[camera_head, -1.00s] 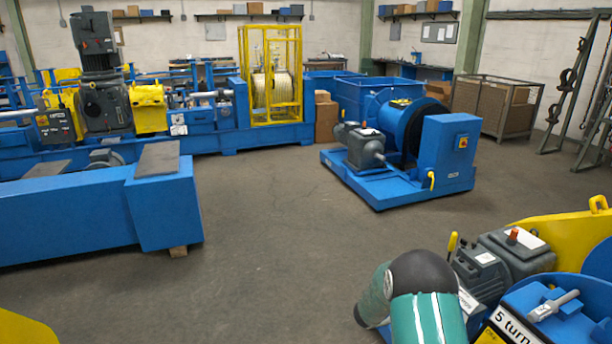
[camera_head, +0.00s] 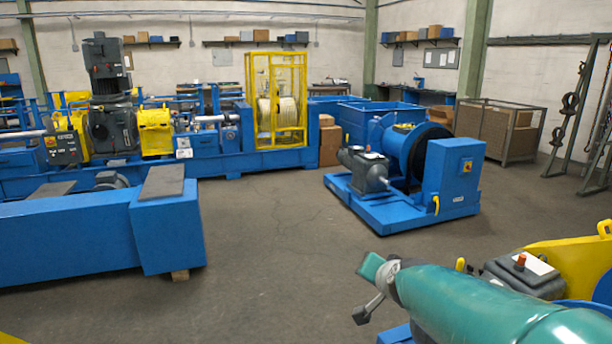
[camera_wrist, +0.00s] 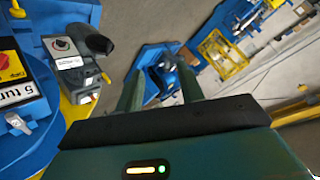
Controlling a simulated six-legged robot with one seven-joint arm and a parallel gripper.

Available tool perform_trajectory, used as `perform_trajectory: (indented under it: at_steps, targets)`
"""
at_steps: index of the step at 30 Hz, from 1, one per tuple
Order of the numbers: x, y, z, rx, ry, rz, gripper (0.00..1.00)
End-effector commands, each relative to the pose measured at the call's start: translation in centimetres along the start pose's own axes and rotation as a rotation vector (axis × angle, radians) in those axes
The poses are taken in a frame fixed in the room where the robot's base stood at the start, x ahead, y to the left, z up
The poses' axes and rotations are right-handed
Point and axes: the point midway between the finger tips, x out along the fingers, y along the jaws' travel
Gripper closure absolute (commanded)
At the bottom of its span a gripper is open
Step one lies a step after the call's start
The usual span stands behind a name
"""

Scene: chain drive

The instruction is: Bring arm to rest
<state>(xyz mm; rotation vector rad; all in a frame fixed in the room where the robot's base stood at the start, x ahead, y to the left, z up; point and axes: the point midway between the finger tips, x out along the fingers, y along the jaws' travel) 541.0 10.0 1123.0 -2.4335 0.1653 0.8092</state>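My arm (camera_head: 480,300) reaches in from the lower right corner of the head view as a green link, ending in a grey joint with a short green piece and a dark piece. In the wrist view, my gripper (camera_wrist: 158,82) shows two green fingers standing apart. Nothing is held between them; only the floor and a distant blue machine show through the gap. Whether the gripper itself shows in the head view, I cannot tell.
Close by are a grey box (camera_wrist: 67,52) with a knob and a blue panel (camera_wrist: 15,85) with a red switch. A yellow guard (camera_head: 580,270) stands at right. A blue motor unit (camera_head: 450,180) and blue bench (camera_head: 165,225) stand farther off, with clear floor between.

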Motion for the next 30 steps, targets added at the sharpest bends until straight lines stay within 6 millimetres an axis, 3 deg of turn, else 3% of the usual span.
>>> perform_trajectory:
  at_steps: [1,7,12,15,20,30]
  targets:
    - [-2.3,-0.1,1.0,-0.053,-0.034,-0.005,0.62]
    - [-9.7,1.6,5.9,-0.271,-0.195,0.029,0.62]
    - [-15.4,4.9,10.1,-0.436,-0.317,0.099,0.62]
    - [-17.8,6.8,11.9,-0.506,-0.374,0.144,0.62]
    - [-19.7,8.6,13.4,-0.557,-0.42,0.185,0.62]
    - [-19.8,8.7,13.5,-0.561,-0.425,0.189,0.62]
